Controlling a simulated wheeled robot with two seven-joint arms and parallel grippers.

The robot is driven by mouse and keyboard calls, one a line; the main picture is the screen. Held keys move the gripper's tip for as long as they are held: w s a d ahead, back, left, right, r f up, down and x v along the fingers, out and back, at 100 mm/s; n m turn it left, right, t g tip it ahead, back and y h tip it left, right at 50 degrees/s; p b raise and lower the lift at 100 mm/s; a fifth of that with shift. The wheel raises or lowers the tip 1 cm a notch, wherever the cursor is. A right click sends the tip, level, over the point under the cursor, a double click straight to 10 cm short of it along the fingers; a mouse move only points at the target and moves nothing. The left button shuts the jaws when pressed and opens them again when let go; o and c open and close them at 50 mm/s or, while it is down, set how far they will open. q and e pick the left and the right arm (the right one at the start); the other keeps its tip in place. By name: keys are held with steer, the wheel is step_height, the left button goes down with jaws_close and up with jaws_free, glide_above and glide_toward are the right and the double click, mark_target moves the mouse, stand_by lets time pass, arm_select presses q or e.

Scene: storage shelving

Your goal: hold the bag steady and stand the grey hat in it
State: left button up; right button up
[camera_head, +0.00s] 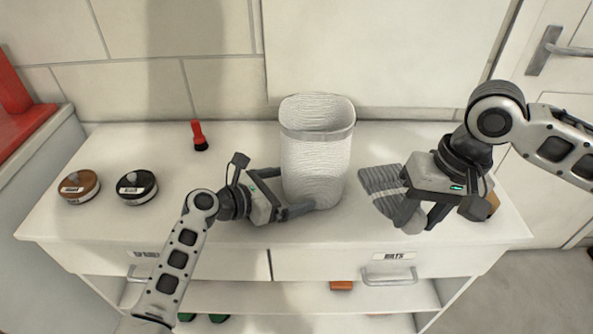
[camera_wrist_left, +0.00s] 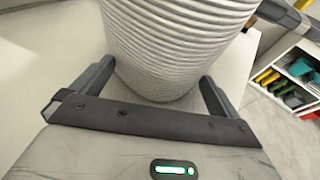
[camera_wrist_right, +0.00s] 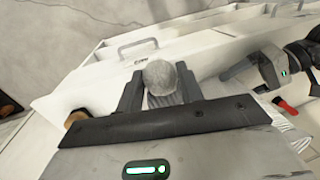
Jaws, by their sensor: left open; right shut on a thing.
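The bag (camera_head: 315,165) is a tall white ribbed open-topped container standing upright on the white cabinet top. My left gripper (camera_head: 287,193) is low at its left side with open fingers. In the left wrist view the bag (camera_wrist_left: 175,45) sits between the two spread fingers; firm contact cannot be told. The grey hat (camera_head: 381,184) is striped knit with a pale pom-pom. My right gripper (camera_head: 412,207) is shut on it, to the right of the bag and apart from it. In the right wrist view the hat's pom-pom (camera_wrist_right: 160,77) shows between the fingers.
A brown round tin (camera_head: 79,187), a black round tin (camera_head: 136,187) and a red-handled brush (camera_head: 199,134) stand on the left of the cabinet top (camera_head: 95,225). A brown item (camera_head: 492,205) is partly hidden behind my right gripper. A wall stands behind.

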arm_select(q)
steer(key=shift+w+d+f, duration=0.25)
steer(key=shift+w+d, duration=0.1)
steer(key=shift+d, duration=0.2)
jaws_close()
steer(key=c, duration=0.6)
jaws_free()
